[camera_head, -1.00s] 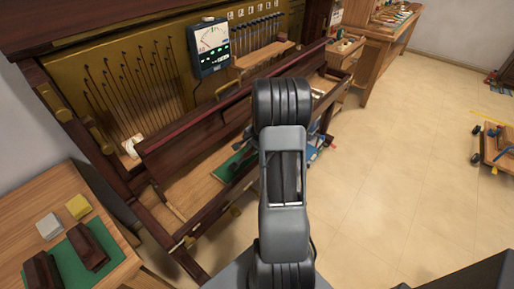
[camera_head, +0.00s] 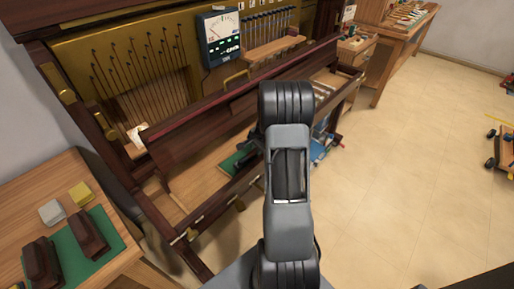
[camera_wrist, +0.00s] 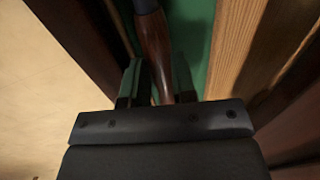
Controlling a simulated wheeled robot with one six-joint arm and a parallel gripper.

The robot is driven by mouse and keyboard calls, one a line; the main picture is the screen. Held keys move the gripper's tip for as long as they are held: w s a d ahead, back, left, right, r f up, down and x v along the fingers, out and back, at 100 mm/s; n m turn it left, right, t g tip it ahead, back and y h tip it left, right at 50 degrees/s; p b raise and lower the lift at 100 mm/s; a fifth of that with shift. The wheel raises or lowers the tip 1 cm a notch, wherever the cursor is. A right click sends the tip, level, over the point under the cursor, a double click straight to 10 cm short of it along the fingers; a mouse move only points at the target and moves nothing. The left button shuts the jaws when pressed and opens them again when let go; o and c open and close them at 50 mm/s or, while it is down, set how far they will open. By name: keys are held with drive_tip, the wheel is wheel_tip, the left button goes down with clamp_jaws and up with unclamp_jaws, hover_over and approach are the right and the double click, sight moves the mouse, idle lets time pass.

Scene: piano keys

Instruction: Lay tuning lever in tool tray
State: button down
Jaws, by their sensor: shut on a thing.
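In the wrist view, my gripper (camera_wrist: 158,74) is shut on the brown wooden handle of the tuning lever (camera_wrist: 153,38). The handle stands between the two fingers, with a dark collar at the top edge of the picture; the rest of the lever is out of view. Behind it is a green lining (camera_wrist: 198,32) between dark wood and a light wooden strip. I cannot tell whether the handle touches the lining. In the head view, my arm hides the gripper and lever. A green patch (camera_head: 233,161) shows inside the opened piano; I cannot tell whether it is the tool tray.
The piano's dark red rail (camera_head: 215,101) runs diagonally near my arm. A meter (camera_head: 220,38) and a rack of tools (camera_head: 268,27) are behind it. A wooden bench (camera_head: 32,190) with blocks on a green mat (camera_head: 113,235) stands left. Open floor (camera_head: 410,170) lies right.

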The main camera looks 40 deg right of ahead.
drive_tip(key=c, duration=0.9)
unclamp_jaws()
drive_tip(key=shift+o, duration=0.3)
drive_tip(key=shift+f, duration=0.1)
drive_tip(key=p+v, duration=0.2)
drive_tip(key=v, duration=0.1)
drive_tip(key=p+v, duration=0.1)
drive_tip(key=v, duration=0.1)
drive_tip(key=shift+s+d+f, duration=0.1)
drive_tip(key=shift+s+f, duration=0.05)
drive_tip(key=shift+s, duration=0.1)
drive_tip(key=shift+p+v, duration=0.75)
drive_tip(key=shift+v, duration=0.75)
drive_tip(key=shift+s, duration=0.1)
